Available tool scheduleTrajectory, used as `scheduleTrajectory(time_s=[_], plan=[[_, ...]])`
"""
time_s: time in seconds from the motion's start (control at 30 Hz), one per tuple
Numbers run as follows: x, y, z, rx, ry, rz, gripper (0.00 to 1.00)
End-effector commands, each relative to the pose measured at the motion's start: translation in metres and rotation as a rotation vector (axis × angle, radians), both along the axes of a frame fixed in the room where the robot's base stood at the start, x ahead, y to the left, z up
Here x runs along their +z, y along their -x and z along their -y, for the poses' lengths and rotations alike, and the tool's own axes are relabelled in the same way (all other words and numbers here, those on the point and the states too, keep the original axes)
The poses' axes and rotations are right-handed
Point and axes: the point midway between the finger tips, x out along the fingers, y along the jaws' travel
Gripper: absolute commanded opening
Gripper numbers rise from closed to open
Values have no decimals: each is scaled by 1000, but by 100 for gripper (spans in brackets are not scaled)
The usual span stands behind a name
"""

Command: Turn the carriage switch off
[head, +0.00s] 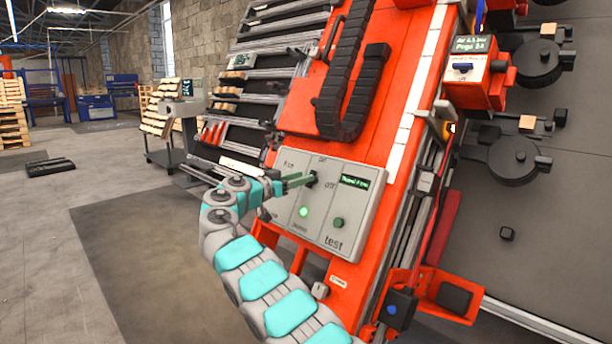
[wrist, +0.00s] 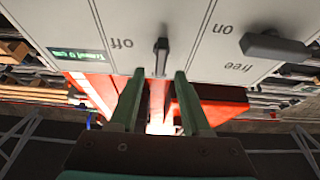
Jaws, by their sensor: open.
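The grey control panel (head: 355,225) is tilted in the head view, mounted on the red frame. A small dark switch lever (head: 312,178) shows on its upper part, near the word "off". In the wrist view the panel (wrist: 185,15) appears upside down, and the lever (wrist: 161,55) points straight up and down, with "off" to its left and "on" further right. My gripper (head: 299,182) is open. In the wrist view its green fingertips (wrist: 160,76) stand apart, one on each side of the lever's lower end. I cannot tell whether either finger touches it.
A second dark knob (wrist: 275,47) sits by the word "free". The panel also has a lit green button (head: 303,212), a dark test button (head: 338,223) and a small display (head: 355,181). A red box (head: 475,80) is mounted higher up. The floor at left is open.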

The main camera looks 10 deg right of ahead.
Motion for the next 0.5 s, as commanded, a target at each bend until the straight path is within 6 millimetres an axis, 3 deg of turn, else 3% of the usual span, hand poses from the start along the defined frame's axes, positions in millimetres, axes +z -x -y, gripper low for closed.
scheduleTrajectory(time_s=[0.2, 0.5], plan=[[0, -14, 19, 2, 1, -2, 48], [0, -17, 24, 1, 2, -1, 48]])
